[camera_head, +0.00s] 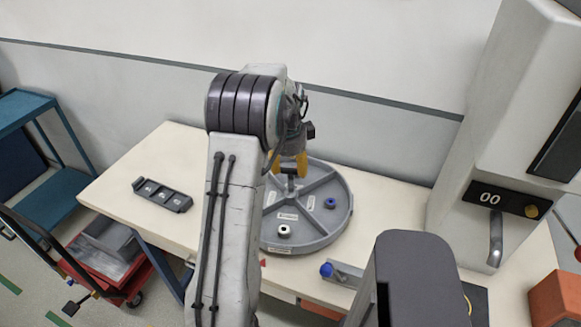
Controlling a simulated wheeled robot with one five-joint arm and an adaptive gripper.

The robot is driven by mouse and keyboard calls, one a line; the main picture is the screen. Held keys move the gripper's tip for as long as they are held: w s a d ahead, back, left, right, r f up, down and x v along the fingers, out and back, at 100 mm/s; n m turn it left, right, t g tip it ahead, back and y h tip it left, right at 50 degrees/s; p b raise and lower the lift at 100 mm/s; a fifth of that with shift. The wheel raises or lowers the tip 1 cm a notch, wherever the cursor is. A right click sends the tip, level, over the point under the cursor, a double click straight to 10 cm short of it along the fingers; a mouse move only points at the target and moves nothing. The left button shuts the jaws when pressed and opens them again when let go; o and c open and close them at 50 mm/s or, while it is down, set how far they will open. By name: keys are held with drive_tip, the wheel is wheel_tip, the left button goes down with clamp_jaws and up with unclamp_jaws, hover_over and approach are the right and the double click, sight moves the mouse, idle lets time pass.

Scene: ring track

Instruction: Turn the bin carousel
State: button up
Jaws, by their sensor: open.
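The bin carousel (336,222) is a round grey tray split by ribs into wedge compartments, standing on the pale table (385,226). A white round piece (284,230) sits in its front compartment and a blue round piece (330,202) in a right-hand one. Small white labels lie in several compartments. My gripper (289,163), with yellow fingers, is open over the far left part of the carousel. Whether it touches the carousel cannot be told. My arm hides the carousel's left side.
A dark strip with labelled buttons (162,195) lies on the table's left. A grey machine (492,150) with a "00" display stands at the right. A blue-ended grey part (342,273) is at the front edge. A blue shelf cart (50,190) and red cart (110,275) stand left.

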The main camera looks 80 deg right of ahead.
sight(291, 186)
drive_tip(key=shift+d+f, duration=0.15)
drive_tip(key=shift+f, duration=0.55)
drive_tip(key=shift+d+f, duration=0.15)
drive_tip(key=shift+f, duration=0.55)
drive_tip(key=shift+c, duration=0.4)
clamp_jaws()
